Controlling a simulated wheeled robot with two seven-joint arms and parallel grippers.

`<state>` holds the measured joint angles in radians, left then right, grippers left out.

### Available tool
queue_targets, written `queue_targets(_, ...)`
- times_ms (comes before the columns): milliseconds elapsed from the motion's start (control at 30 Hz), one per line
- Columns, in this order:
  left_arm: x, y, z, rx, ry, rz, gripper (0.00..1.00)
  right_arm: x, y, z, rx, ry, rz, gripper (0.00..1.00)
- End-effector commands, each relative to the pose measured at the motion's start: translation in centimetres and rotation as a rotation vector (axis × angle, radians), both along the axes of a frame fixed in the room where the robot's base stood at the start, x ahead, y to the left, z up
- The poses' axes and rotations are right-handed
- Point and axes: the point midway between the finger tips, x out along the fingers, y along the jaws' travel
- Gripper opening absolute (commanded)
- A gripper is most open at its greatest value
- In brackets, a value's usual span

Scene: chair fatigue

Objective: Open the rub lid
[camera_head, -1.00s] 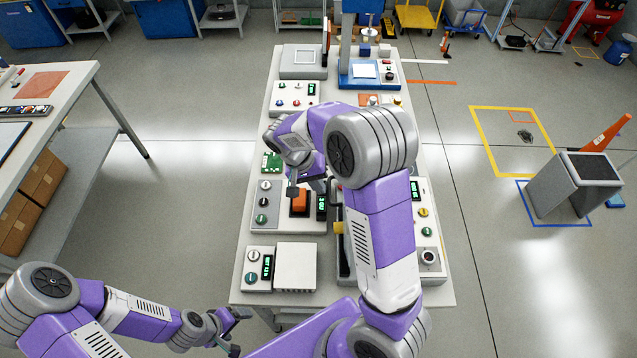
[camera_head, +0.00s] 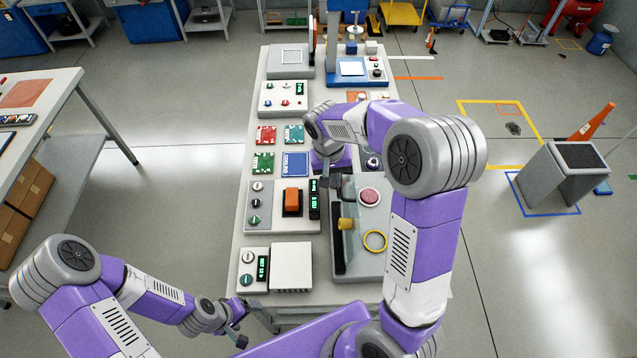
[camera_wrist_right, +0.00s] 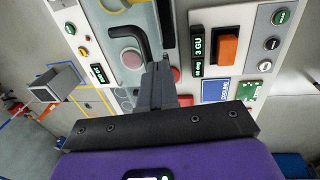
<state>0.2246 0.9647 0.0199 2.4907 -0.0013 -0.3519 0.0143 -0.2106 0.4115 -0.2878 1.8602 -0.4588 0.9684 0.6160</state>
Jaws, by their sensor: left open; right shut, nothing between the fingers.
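A grey tester (camera_head: 375,262) with a long black strip (camera_head: 338,240), a yellow block, a pink disc (camera_head: 369,196) and a yellow ring (camera_head: 375,240) stands on the bench's right side. I cannot tell for certain which part is the rub lid. My right gripper (camera_head: 337,184) is shut and empty over the tester's far left corner. In the right wrist view, its closed fingers (camera_wrist_right: 158,70) point toward a bent dark handle (camera_wrist_right: 142,38) beside the pink disc (camera_wrist_right: 131,60); contact is unclear. My left gripper (camera_head: 241,326) is open and empty by the bench's near left corner.
Left of the tester stands a panel with an orange rocker switch (camera_head: 292,201). A white box (camera_head: 291,267) is nearer. Coloured boards (camera_head: 295,164) lie farther back. My right forearm covers part of the bench's right side.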

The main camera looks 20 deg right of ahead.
Motion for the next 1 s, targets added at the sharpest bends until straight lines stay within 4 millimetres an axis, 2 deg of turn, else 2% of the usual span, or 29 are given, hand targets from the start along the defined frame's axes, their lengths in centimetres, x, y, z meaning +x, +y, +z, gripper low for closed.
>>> queue_targets(367,0.0,0.0,0.1,0.0,0.0,0.001,0.82,-0.1,0.0,0.1,-0.002,0.001,-0.006,0.0)
queue_targets(467,0.0,0.0,0.5,0.0,0.0,0.0,0.82,0.1,0.8,0.5,-0.001,0.0,-0.006,0.0)
queue_targets(633,0.0,0.0,1.5,0.0,-0.001,0.0,0.82,0.9,3.5,1.8,-0.002,0.0,-0.006,0.0)
queue_targets(800,0.0,0.0,0.9,0.0,0.0,0.0,0.82,1.0,3.4,5.9,0.0,-0.006,-0.011,0.0)
queue_targets(1000,0.0,0.0,0.9,0.0,0.0,0.0,0.82,1.0,3.6,9.6,-0.001,-0.002,-0.011,0.0)
